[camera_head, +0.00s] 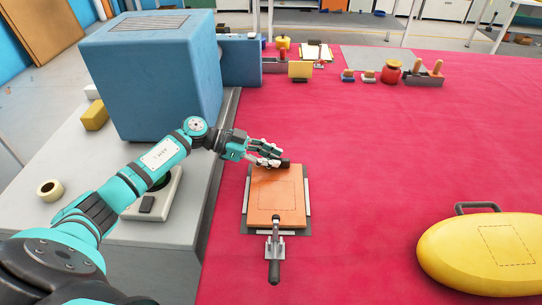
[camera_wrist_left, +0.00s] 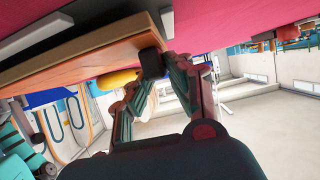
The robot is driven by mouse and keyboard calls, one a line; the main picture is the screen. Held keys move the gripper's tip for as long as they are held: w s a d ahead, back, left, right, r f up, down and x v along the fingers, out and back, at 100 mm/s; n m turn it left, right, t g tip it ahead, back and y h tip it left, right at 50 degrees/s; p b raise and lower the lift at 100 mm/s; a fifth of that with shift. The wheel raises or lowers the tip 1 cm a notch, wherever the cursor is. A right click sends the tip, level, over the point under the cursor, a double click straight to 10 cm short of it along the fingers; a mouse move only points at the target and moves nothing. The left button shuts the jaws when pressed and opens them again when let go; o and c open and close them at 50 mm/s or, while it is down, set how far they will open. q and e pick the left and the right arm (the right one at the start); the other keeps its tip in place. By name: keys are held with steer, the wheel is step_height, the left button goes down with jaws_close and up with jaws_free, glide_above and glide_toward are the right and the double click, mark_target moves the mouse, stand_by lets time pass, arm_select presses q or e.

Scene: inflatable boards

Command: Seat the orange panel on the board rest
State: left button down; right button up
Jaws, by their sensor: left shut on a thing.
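The orange panel (camera_head: 275,205) is a flat rectangle with a dashed outline on its face and a dark grip block (camera_head: 285,163) at its far edge. It lies over the grey board rest (camera_head: 248,215), whose pale side strips show left and right of it. I cannot tell if it is fully down or slightly raised. My left gripper (camera_head: 272,160) is shut on the grip block at the far edge. In the left wrist view, the fingers (camera_wrist_left: 155,75) close around the dark block beside the panel's orange edge (camera_wrist_left: 90,68). My right gripper is not in view.
A toggle clamp (camera_head: 275,248) with a dark handle stands at the rest's near edge. A yellow inflatable board (camera_head: 485,255) lies at right. A large blue box (camera_head: 155,80) stands on the grey bench at left. The red table's middle is clear; tools and small items line its far side.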

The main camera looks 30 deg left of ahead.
arm_select(q)
steer(key=shift+f+p, duration=0.1)
steer(key=shift+p, duration=0.2)
stand_by(0.4)
steer(key=shift+f, duration=0.3)
stand_by(0.8)
steer(key=c, duration=0.7)
jaws_free()
steer(key=shift+o, duration=0.2)
steer(key=shift+r+p, duration=3)
steer(key=shift+p, duration=0.8)
